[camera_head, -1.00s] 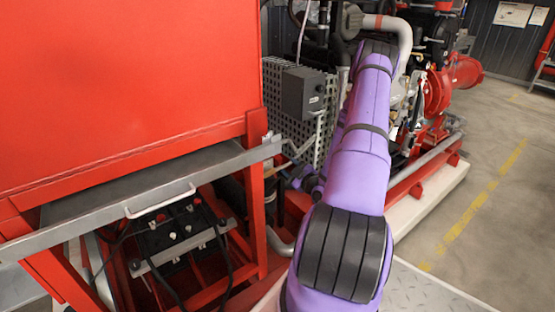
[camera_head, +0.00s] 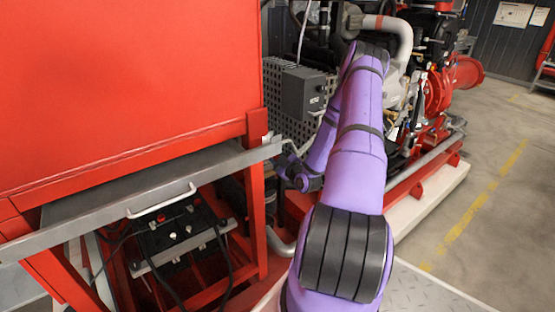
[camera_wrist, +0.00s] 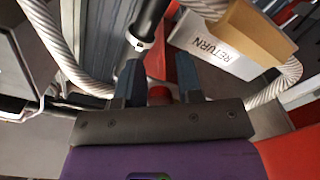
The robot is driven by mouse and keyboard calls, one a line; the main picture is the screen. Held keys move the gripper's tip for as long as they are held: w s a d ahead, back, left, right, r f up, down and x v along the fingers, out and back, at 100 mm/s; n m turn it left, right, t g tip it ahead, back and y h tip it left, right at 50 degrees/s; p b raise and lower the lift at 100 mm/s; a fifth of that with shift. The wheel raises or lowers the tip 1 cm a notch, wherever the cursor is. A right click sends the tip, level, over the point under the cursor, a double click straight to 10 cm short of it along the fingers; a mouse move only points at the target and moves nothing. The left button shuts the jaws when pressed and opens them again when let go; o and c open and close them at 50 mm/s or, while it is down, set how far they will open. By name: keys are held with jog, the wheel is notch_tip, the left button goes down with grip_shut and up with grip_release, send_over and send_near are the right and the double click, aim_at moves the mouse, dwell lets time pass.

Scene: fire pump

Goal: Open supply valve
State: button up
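In the wrist view my gripper (camera_wrist: 160,62) has its two dark fingers spread apart. A small red part (camera_wrist: 160,95) shows low between the fingers, near the gripper's body. It may belong to the supply valve, but I cannot tell for sure. A black pipe with a metal collar (camera_wrist: 143,43) runs between and beyond the fingers. No label reading "supply" is visible. In the head view my forearm bends down and left behind the red tank's corner, and its dark end is low beside the frame; the fingers are not clear there.
A white "RETURN" label (camera_wrist: 218,50) and a tan block (camera_wrist: 250,38) are right of the fingers. A braided hose (camera_wrist: 62,45) curves at left. The red tank (camera_head: 120,80), grey tray edge (camera_head: 150,185) and grey box (camera_head: 304,92) crowd the arm. Floor (camera_head: 490,180) at right is clear.

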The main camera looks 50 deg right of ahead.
grip_shut()
jog(key=shift+d, duration=0.1)
jog(key=shift+s+d+r+n, duration=0.1)
jog(key=shift+d+r+n, duration=0.3)
jog(key=shift+r+n, duration=0.95)
jog(key=shift+s+d+r+n, duration=0.15)
jog(key=shift+d+r+n, duration=0.3)
jog(key=shift+n, duration=1.75)
jog(key=shift+s+d+r+n, duration=0.1)
jog(key=shift+d+r+n, duration=0.25)
jog(key=shift+r+n, duration=1)
jog(key=shift+f+n, duration=0.4)
jog(key=shift+f, duration=0.05)
jog(key=shift+o, duration=1.8)
grip_release()
